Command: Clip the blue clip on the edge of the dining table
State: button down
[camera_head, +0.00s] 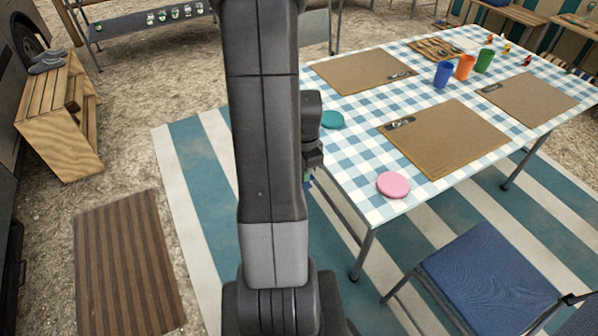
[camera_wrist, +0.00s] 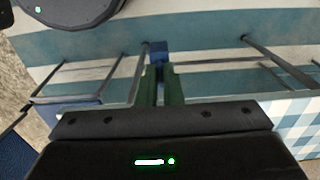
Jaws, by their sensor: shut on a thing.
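In the wrist view my gripper (camera_wrist: 160,72) is shut on the blue clip (camera_wrist: 158,50), which shows at the fingertips. In the head view my arm hides most of the gripper, and a small bluish bit shows just below the wrist, left of the table edge. The dining table (camera_head: 357,150) has a blue and white checked cloth. My gripper is beside its left edge in the head view. A piece of the checked cloth (camera_wrist: 298,118) shows at the right of the wrist view. I cannot tell whether the clip touches the table.
A teal disc (camera_head: 331,120) and a pink disc (camera_head: 393,185) lie near the table edge, with brown placemats (camera_head: 445,140) and several cups behind. A blue chair (camera_head: 490,275) stands in front.

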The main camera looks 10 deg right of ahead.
aim_at(335, 172)
jog(key=shift+w+d+f+b, duration=0.1)
jog(key=shift+w+d+f, duration=0.2)
jog(key=shift+d, duration=0.6)
jog(key=shift+w+d+f+b, duration=0.1)
jog(key=shift+w+d+f, duration=0.2)
jog(key=shift+d, duration=0.55)
jog(key=shift+w+d+f+b, duration=0.15)
jog(key=shift+w+d, duration=0.25)
jog(key=shift+d, duration=0.5)
jog(key=shift+d, duration=0.3)
jog(key=shift+w+d, duration=0.2)
jog(key=shift+d, duration=0.15)
jog(key=shift+w+d, duration=0.15)
jog(key=shift+d, duration=0.3)
jog(key=shift+w+d, duration=0.15)
jog(key=shift+d, duration=0.2)
jog(key=shift+w+d, duration=0.15)
jog(key=shift+d, duration=0.3)
jog(key=shift+w+d, duration=0.1)
jog(key=shift+d, duration=0.15)
